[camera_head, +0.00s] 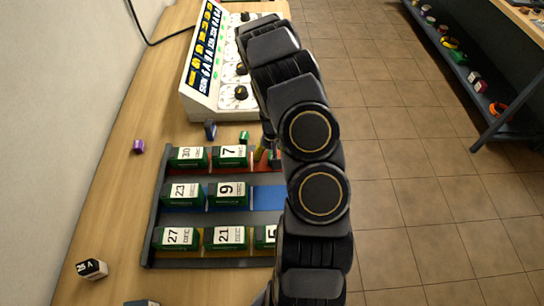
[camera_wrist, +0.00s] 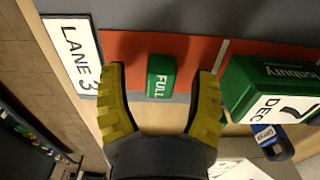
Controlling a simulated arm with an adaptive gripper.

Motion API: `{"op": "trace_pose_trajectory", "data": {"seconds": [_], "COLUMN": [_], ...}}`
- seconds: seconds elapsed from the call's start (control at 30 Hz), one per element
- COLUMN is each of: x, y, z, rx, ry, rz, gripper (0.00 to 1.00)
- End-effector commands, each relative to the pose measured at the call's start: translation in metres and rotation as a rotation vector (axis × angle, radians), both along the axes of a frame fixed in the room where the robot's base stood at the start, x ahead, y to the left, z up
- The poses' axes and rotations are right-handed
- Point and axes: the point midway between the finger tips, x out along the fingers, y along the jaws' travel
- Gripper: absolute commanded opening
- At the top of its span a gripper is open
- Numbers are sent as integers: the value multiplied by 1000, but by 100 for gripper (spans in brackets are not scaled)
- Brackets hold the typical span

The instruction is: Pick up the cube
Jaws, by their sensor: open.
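A small green cube (camera_wrist: 161,76) with the white word FULL shows between my fingers in the wrist view. It stands on the red lane of the rack, beside the LANE 3 sign (camera_wrist: 73,54). My gripper (camera_wrist: 161,70) is open, with a yellow ribbed finger on each side of the cube. A gap shows on both sides, so neither finger looks in contact. I cannot tell how far down the fingers reach around it. In the head view, my gripper (camera_head: 264,150) is at the far right of the red lane, and my arm hides most of that spot.
The rack (camera_head: 153,220) holds several green date blocks; the DEC 7 block (camera_head: 229,156) is nearest the cube. A small green block (camera_head: 244,137) and a blue object (camera_head: 210,130) stand behind the rack. A purple cube (camera_head: 139,146) and a black-and-white block (camera_head: 91,268) lie left. A control panel (camera_head: 215,75) stands behind.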

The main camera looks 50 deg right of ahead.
Motion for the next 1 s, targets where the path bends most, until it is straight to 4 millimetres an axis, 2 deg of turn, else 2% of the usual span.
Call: {"op": "trace_pose_trajectory", "data": {"seconds": [0.2,0.27,0.3,0.33,0.77,1.0], "x": [0,0,0,0,0,1], "y": [0,0,0,0,0,-1], "z": [-1,-1,-1,-1,0,15], "rx": [-1,-1,-1,-1,-1,-4], "ry": [-1,-1,-1,-1,-1,-3], "rz": [0,0,0,0,0,-1], "gripper": [62,36,19,6,4,2]}}
